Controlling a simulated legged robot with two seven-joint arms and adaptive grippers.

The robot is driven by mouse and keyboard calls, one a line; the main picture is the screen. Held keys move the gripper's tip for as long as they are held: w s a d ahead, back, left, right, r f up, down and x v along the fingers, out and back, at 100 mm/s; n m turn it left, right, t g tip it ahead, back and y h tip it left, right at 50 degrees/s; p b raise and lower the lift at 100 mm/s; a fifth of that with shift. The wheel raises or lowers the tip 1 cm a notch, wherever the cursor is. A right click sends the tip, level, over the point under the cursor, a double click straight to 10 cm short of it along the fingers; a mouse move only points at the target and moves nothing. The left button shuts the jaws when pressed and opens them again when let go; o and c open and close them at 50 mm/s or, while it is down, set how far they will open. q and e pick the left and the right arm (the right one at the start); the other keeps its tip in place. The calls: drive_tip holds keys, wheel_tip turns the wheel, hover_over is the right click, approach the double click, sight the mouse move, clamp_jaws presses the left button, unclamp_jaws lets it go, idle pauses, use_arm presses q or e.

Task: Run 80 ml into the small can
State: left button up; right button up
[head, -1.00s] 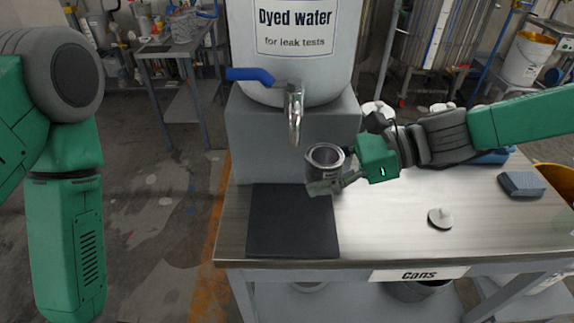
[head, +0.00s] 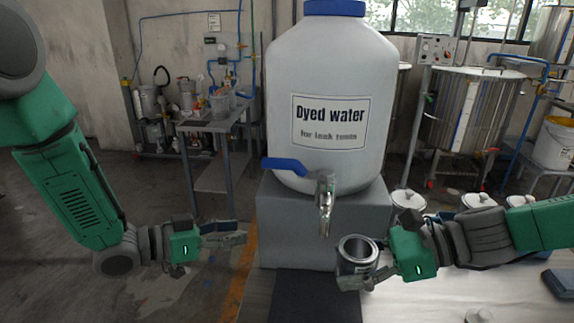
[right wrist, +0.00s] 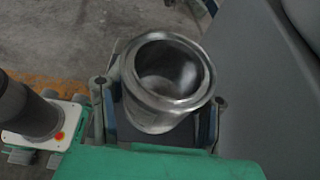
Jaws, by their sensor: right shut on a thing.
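The small can (head: 352,270) is open, grey metal and upright. My right gripper (head: 362,277) is shut on it and holds it in front of the drum's plinth. In the right wrist view the can (right wrist: 150,116) sits between the fingers, with bare grey metal showing inside and no liquid visible. The tap spout (head: 325,208) hangs from the white dyed water drum (head: 330,100); the can's mouth appears below and right of its tip. The tap's blue lever (head: 284,165) points left. My left gripper (head: 224,234) is left of the plinth, below the lever, holding nothing I can see; its finger gap is unclear.
The drum stands on a grey plinth (head: 285,225). A dark mat (head: 315,298) lies on the bench below the spout. Several white lids or cans (head: 408,200) stand behind my right arm. A blue-grey block (head: 560,283) lies at right. Open floor lies left of the bench.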

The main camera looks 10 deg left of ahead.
use_arm(q)
wheel_tip(320, 180, up, 10)
drive_tip(key=d+m+g+h, duration=0.2)
drive_tip(key=m+g+h, duration=0.1)
drive_tip(key=m+h, duration=0.15)
drive_tip(key=m+g, duration=0.6)
drive_tip(key=m, duration=0.1)
approach(291, 165)
drive_tip(key=shift+h, duration=0.35)
drive_tip(key=d, duration=0.7)
drive_tip(key=w+d+f, duration=0.1)
drive_tip(key=d, duration=0.2)
drive_tip(key=shift+d, duration=0.25)
drive_tip(key=shift+a, duration=0.55)
drive_tip(key=shift+d, duration=0.15)
drive_tip(key=c, duration=0.7)
drive_tip(key=shift+s+d, duration=0.1)
drive_tip(key=shift+d, duration=0.1)
clamp_jaws()
